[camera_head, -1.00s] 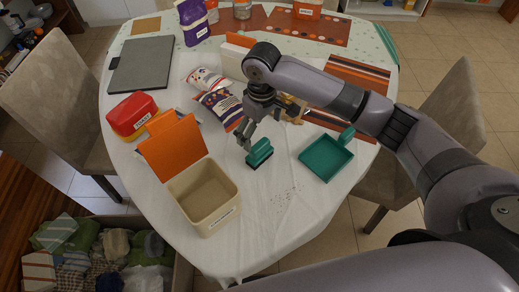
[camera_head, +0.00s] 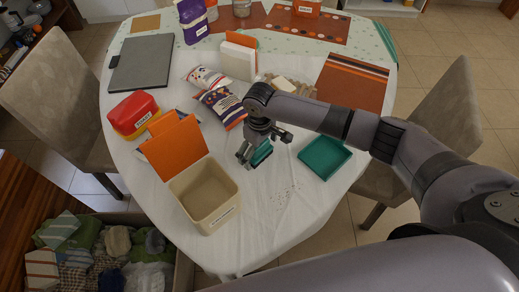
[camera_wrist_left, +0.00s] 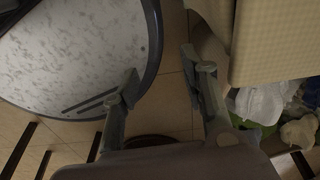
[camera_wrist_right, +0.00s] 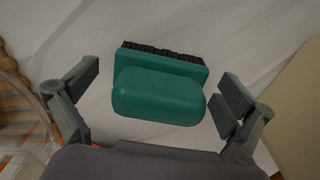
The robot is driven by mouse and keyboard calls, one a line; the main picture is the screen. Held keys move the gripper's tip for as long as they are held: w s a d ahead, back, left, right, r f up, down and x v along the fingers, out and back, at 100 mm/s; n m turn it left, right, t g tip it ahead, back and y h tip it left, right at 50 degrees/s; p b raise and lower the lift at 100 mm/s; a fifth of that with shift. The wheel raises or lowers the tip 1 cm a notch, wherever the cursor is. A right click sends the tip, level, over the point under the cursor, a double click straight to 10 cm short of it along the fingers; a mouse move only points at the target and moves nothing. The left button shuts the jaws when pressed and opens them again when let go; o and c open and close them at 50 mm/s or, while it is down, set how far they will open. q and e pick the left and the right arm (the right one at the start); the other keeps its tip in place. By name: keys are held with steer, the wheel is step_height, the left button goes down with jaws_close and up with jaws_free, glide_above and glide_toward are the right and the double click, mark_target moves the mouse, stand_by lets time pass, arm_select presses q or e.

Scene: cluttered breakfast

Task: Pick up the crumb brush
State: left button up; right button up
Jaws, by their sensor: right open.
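The crumb brush (camera_head: 262,152) is a small green block with dark bristles, lying on the white table. In the right wrist view the brush (camera_wrist_right: 158,92) is between the spread fingers, with gaps on both sides. My right gripper (camera_head: 249,157) is open above the brush and partly hides it in the head view; its fingers also show in the right wrist view (camera_wrist_right: 155,95). My left gripper (camera_wrist_left: 158,88) shows only in the left wrist view, open and empty, away from the brush, with floor tiles below it.
A green dustpan (camera_head: 325,158) lies right of the brush, with crumbs (camera_head: 284,196) in front. A beige box (camera_head: 204,190) with an orange lid stands close left. Snack bags (camera_head: 221,106) lie behind. The front table area is clear.

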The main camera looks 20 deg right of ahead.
steer(key=shift+c, duration=0.3)
steer(key=c, duration=1.2)
steer(key=shift+r, duration=0.15)
step_height(320, 180, up, 20)
steer(key=shift+f+b, duration=0.1)
steer(key=shift+b, duration=0.55)
steer(key=o, duration=0.6)
steer(key=c, duration=0.5)
